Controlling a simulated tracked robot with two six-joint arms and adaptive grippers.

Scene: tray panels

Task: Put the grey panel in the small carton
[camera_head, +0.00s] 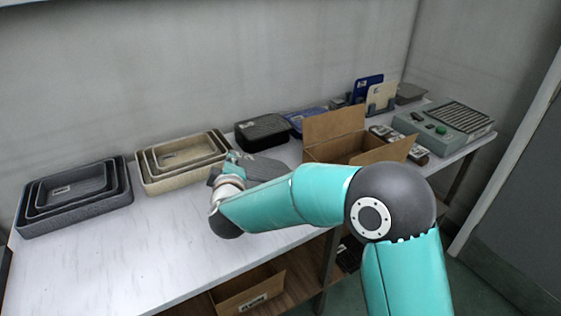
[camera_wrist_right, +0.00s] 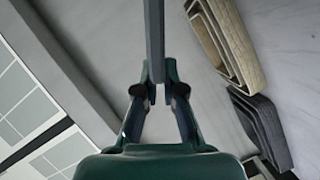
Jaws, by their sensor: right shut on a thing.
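The grey panel (camera_head: 264,168) is held above the table in the head view, partly hidden behind my right arm. My right gripper (camera_head: 238,158) is shut on it. In the wrist view the panel (camera_wrist_right: 154,40) shows edge-on as a thin strip between the fingertips of the right gripper (camera_wrist_right: 157,94). An open brown carton (camera_head: 345,147) with raised flaps stands on the table, to the right of the panel and apart from it. Another open carton (camera_head: 252,293) sits on the lower shelf. My left gripper is out of view.
Nested dark grey trays (camera_head: 75,212) and nested beige trays (camera_head: 185,178) stand along the back left. A black tray (camera_head: 262,131) stands behind the panel. A grey-green machine (camera_head: 443,125) stands at the right. The table's front left is clear.

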